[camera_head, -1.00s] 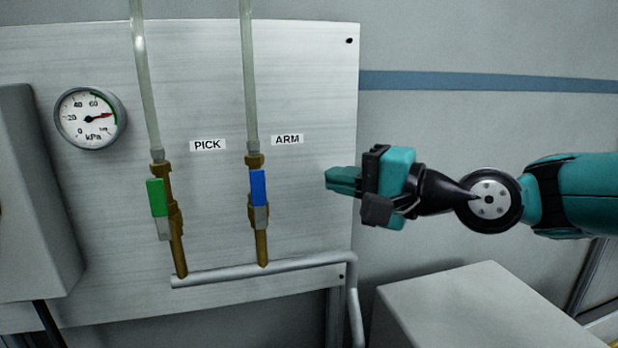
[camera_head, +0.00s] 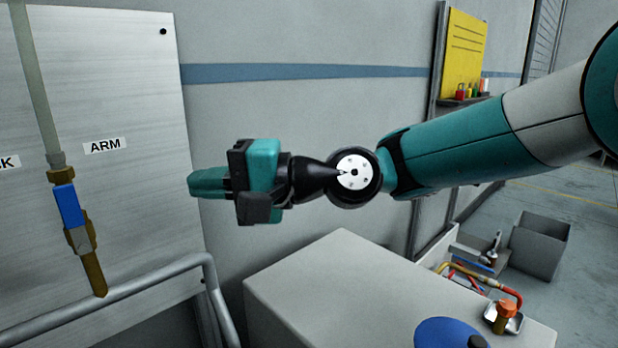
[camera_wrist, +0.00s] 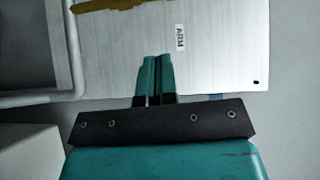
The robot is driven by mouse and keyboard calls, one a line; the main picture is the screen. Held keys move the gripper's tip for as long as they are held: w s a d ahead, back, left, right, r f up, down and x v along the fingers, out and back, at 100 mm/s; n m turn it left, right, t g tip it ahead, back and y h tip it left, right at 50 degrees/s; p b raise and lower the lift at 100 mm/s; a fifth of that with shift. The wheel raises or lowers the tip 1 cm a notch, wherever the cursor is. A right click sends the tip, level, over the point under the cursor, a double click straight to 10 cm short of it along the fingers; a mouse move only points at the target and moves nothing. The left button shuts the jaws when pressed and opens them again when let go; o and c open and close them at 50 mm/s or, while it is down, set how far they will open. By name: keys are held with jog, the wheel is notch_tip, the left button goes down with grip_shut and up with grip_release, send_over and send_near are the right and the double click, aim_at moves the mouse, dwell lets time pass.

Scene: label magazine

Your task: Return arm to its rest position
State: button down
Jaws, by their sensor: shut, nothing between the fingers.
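My gripper (camera_head: 196,183) is teal and black and is held level in the air at the right edge of the metal panel (camera_head: 130,180) in the head view. Its fingers point left and are shut with nothing between them. In the wrist view the closed fingers (camera_wrist: 154,75) point at the panel, just below the ARM label (camera_wrist: 180,38). My arm reaches in from the upper right. The valve with the blue handle (camera_head: 68,206) stands to the left of the fingers, apart from them, its handle in line with its pipe.
A pale bench or cabinet (camera_head: 330,280) stands below my arm, with a blue round item (camera_head: 450,334) and an orange-capped part (camera_head: 505,312) on its right. A grey pipe (camera_head: 130,287) runs below the valve. A grey bin (camera_head: 540,245) stands on the floor at right.

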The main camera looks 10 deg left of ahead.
jog(key=s+d+f+n+t+h, duration=0.15)
jog(key=d+h, duration=0.25)
jog(key=d, duration=0.5)
jog(key=s+d+f+n+t+h, duration=0.1)
jog(key=s+d+f+t+h, duration=0.15)
jog(key=d, duration=0.75)
jog(key=s+d+f+n+g+h, duration=0.1)
jog(key=s+d+f+h, duration=0.3)
jog(key=d, duration=0.5)
jog(key=s+d+f+n+h, duration=0.1)
jog(key=s+d+f+h, duration=0.2)
jog(key=s+d, duration=0.4)
notch_tip(320, 180, up, 14)
jog(key=d+p, duration=0.1)
jog(key=p, duration=1.3)
jog(key=shift+w+f, duration=0.15)
jog(key=shift+w, duration=0.3)
jog(key=shift+w, duration=0.1)
